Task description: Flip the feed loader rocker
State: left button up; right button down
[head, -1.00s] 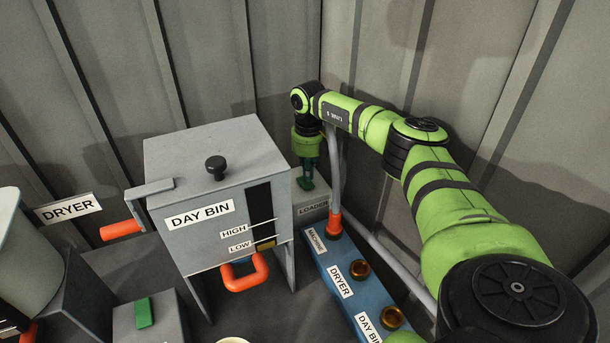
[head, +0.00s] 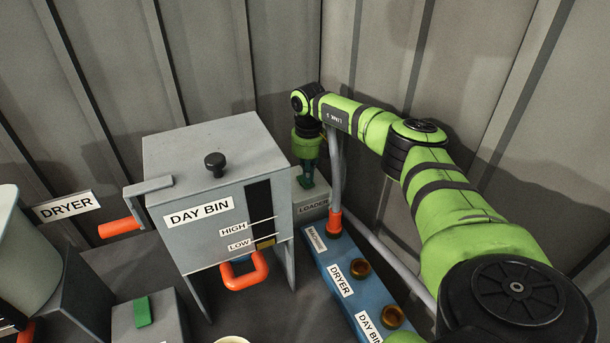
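The loader (head: 313,210) is a grey box with a "LOADER" label, behind and to the right of the day bin. Its rocker cannot be made out; my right gripper and the bin cover that area. My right gripper (head: 307,182) points down at the top of the loader, its green fingers at or just above the surface. The fingers look close together, but they are too small and partly hidden to tell if they are shut. My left gripper is not in view.
The grey day bin (head: 205,245) with an orange handle (head: 246,271) stands left of the loader. A blue manifold (head: 347,290) with brass ports and a hose in an orange collar (head: 334,223) is to the right. A grey box with a green rocker (head: 142,311) is front left.

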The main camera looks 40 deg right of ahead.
jog(key=shift+f+b, duration=0.4)
jog(key=shift+f, duration=0.3)
dwell(0.3)
notch_tip(320, 180, up, 7)
jog(key=p, duration=0.6)
jog(key=shift+r+p, duration=0.1)
jog(key=shift+p, duration=0.3)
